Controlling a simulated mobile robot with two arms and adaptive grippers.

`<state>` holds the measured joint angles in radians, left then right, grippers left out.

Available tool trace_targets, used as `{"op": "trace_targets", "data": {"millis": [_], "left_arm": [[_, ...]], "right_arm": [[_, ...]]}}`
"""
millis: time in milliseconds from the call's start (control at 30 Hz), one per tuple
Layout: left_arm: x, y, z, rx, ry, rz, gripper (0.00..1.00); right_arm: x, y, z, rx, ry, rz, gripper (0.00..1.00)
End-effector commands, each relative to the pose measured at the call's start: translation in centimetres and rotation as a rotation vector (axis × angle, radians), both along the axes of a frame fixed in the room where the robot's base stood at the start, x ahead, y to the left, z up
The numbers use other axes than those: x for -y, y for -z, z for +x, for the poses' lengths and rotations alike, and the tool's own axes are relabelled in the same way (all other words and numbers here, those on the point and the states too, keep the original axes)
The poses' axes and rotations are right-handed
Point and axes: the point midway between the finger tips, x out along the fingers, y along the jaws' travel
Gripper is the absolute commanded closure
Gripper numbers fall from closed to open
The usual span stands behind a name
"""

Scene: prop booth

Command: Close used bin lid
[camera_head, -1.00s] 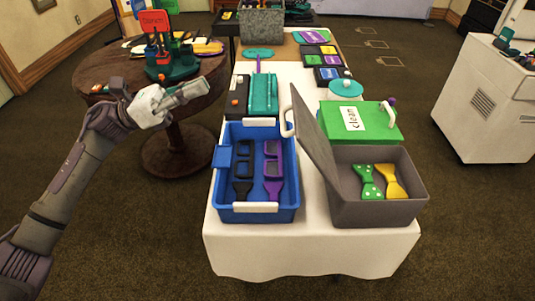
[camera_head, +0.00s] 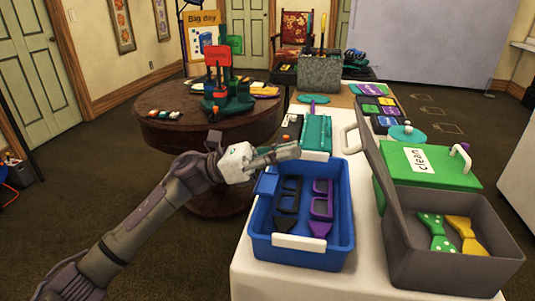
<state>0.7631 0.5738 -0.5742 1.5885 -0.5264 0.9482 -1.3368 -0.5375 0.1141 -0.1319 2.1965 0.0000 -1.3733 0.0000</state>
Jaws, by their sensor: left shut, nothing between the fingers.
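A grey bin (camera_head: 425,250) stands at the front right of the white table. Its grey lid (camera_head: 379,172) is raised and leans over to the left, with a pale handle (camera_head: 349,140) on it. A green polka-dot bow tie (camera_head: 437,232) and a yellow bow tie (camera_head: 466,236) lie in the bin. No "used" label is readable on it. My left gripper (camera_head: 294,150) is shut and empty. In the picture it shows at the back left edge of the blue bin, left of the lid and apart from it. My right gripper is out of view.
A blue bin (camera_head: 283,254) with black and purple glasses stands left of the grey bin. A green box (camera_head: 456,177) labelled "clean" is behind the grey bin. A round wooden table (camera_head: 163,130) with props stands at left.

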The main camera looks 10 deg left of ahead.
Motion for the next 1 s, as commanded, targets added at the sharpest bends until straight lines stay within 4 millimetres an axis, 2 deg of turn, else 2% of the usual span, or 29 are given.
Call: {"op": "trace_targets", "data": {"millis": [33,200,400,1000], "left_arm": [[1.2,-0.6,-0.1,0.003,0.003,0.0,1.0],[4.2,-1.7,0.0,0.002,0.003,-0.001,1.0],[6.2,-2.5,0.1,0.001,0.001,-0.001,1.0],[6.8,-2.7,0.1,0.001,0.0,0.006,1.0]], "right_arm": [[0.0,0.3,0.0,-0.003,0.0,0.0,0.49],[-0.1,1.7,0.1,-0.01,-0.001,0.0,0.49],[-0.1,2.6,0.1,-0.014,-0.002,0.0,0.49],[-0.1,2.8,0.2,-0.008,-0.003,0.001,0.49]]}}
